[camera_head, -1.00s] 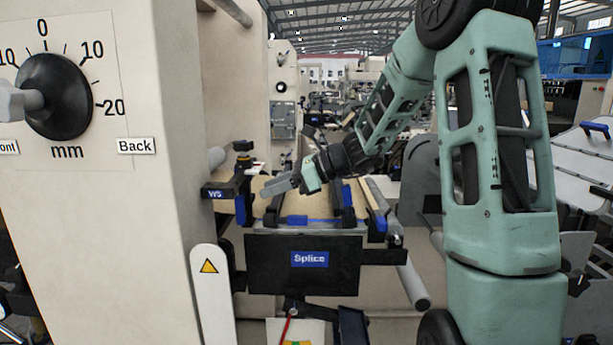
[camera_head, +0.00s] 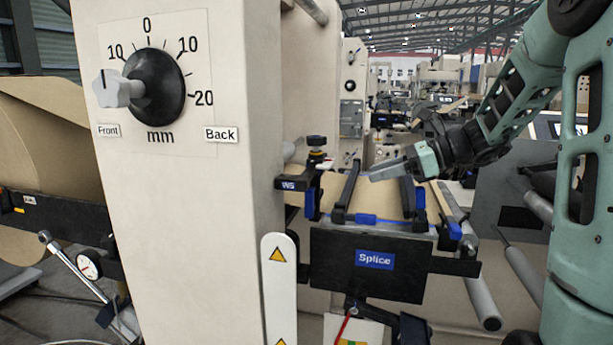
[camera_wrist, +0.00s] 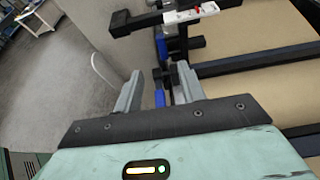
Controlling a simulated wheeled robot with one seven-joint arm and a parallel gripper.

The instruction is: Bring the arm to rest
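My gripper (camera_head: 388,170) is at the end of my pale green arm, above the splice table (camera_head: 385,203) in the head view. It points left, toward the black WS clamp (camera_head: 299,184). In the wrist view my gripper (camera_wrist: 158,86) shows two grey fingers spread apart with nothing between them. Beyond the fingers are the black bars and blue parts of the splice table and tan kraft paper (camera_wrist: 245,32). I cannot tell from the wrist view how high the fingers are over the table.
A beige machine column (camera_head: 200,215) with a black mm dial (camera_head: 158,90) stands at the left. The black Splice panel (camera_head: 368,264) hangs at the table's front. A kraft roll (camera_head: 45,130) is at far left, rollers (camera_head: 475,285) at right. Grey floor (camera_wrist: 50,85) shows in the wrist view.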

